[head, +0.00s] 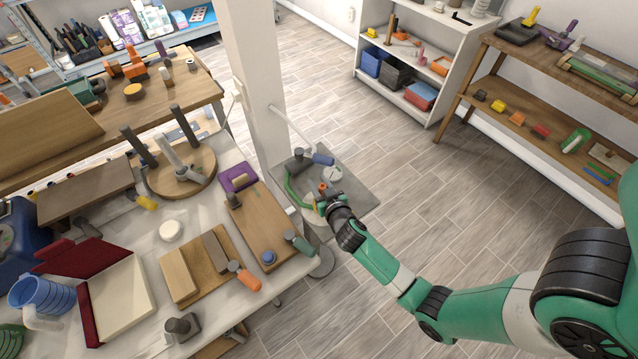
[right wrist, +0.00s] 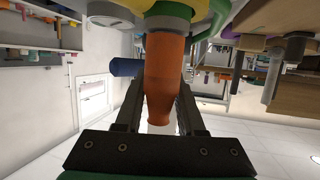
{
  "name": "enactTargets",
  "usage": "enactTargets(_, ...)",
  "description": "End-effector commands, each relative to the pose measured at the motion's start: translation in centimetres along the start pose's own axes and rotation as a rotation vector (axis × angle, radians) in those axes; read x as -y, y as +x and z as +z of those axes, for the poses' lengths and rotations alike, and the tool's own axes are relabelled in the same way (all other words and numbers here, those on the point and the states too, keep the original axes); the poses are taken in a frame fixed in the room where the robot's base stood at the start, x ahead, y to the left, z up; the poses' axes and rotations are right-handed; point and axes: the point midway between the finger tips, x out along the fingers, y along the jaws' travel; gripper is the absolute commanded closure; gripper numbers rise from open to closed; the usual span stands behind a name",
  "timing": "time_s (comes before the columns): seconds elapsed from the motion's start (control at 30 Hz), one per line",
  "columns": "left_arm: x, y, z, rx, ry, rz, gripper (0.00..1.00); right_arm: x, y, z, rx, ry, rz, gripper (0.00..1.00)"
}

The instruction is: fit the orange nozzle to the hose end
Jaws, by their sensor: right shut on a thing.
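My right gripper (head: 331,199) is at the right end of the bench, its arm coming in from the lower right. In the right wrist view the gripper (right wrist: 160,108) has its fingers on both sides of the orange nozzle (right wrist: 163,78) and is shut on it. The nozzle (head: 323,187) shows small in the head view. A green hose (head: 291,190) curves beside the gripper, and green tubing (right wrist: 217,18) shows near the collar. My left gripper is not in view.
A grey plate (head: 358,190) lies under the hose area, with a blue-handled item (head: 323,159) behind the gripper. A pale post (head: 254,70) stands at the back. The bench on the left holds wooden boards (head: 264,222) and tools. Open floor (head: 430,200) lies to the right.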

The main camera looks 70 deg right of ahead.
Motion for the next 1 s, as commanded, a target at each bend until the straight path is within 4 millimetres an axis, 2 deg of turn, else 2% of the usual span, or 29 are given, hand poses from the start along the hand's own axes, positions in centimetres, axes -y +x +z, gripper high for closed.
enactTargets(0.4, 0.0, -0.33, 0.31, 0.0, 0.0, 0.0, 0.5, -0.02, 0.14, 0.47, 0.002, 0.0, 0.001, 1.0)
enactTargets(0.43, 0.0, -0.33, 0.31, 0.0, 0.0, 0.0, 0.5, -0.02, 0.14, 0.48, 0.002, 0.0, 0.001, 0.58)
enactTargets(0.6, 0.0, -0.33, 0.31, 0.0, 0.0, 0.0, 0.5, -0.02, 0.14, 0.46, 0.001, 0.0, 0.0, 0.28)
enactTargets(0.87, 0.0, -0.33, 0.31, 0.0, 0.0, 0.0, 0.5, -0.01, 0.13, 0.43, 0.001, 0.0, 0.0, 0.27)
enactTargets(1.0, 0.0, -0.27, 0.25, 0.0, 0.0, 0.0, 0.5, 0.01, -0.67, 0.48, 0.002, -0.001, 0.0, 0.27)
